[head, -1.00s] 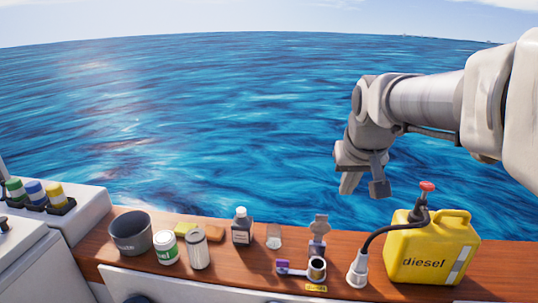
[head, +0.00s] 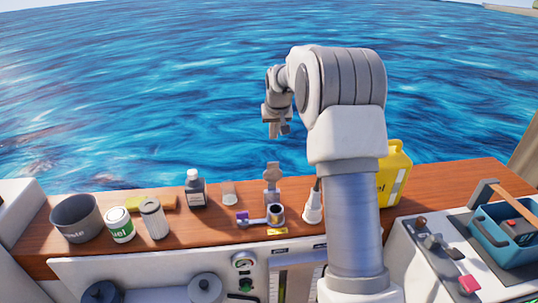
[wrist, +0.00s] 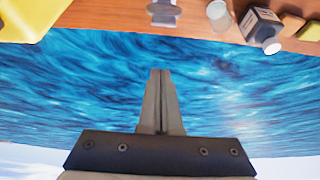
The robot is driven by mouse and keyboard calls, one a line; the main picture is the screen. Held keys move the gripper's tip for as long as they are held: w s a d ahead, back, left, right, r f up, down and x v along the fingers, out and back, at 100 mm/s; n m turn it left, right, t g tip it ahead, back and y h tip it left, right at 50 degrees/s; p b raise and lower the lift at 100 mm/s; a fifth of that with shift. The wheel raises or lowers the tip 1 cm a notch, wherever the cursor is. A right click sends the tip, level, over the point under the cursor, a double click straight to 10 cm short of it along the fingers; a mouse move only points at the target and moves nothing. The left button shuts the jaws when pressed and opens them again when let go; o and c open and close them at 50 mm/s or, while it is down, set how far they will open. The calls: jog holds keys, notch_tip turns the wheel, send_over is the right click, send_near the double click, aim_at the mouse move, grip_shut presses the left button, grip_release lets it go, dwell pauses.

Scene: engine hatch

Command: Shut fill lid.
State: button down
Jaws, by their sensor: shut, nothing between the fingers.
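The fill lid (head: 272,172) is a grey round flap that stands upright, open, behind the fill opening (head: 276,214) on the wooden ledge. A small purple-tipped piece (head: 243,217) lies to the left of the opening. In the wrist view the lid (wrist: 163,13) shows at the top edge, partly cut off. My gripper (head: 279,131) is above and beyond the lid, out over the water, apart from everything. In the wrist view my gripper (wrist: 160,75) has its fingers together, with nothing between them.
Left of the lid on the ledge stand a clear glass (head: 229,194), a dark bottle (head: 195,189), cans (head: 153,218) and a grey waste pot (head: 76,218). A white nozzle (head: 313,207) stands close right. The yellow diesel can (head: 394,173) is partly hidden behind my arm.

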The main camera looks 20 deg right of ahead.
aim_at(273, 165)
jog(key=a+x, duration=0.1)
jog(key=x, duration=0.9)
jog(key=shift+s+f, duration=0.2)
jog(key=shift+s, duration=1.75)
jog(key=shift+s+f+b, duration=0.1)
jog(key=shift+f+b, duration=0.1)
jog(key=shift+b, duration=0.2)
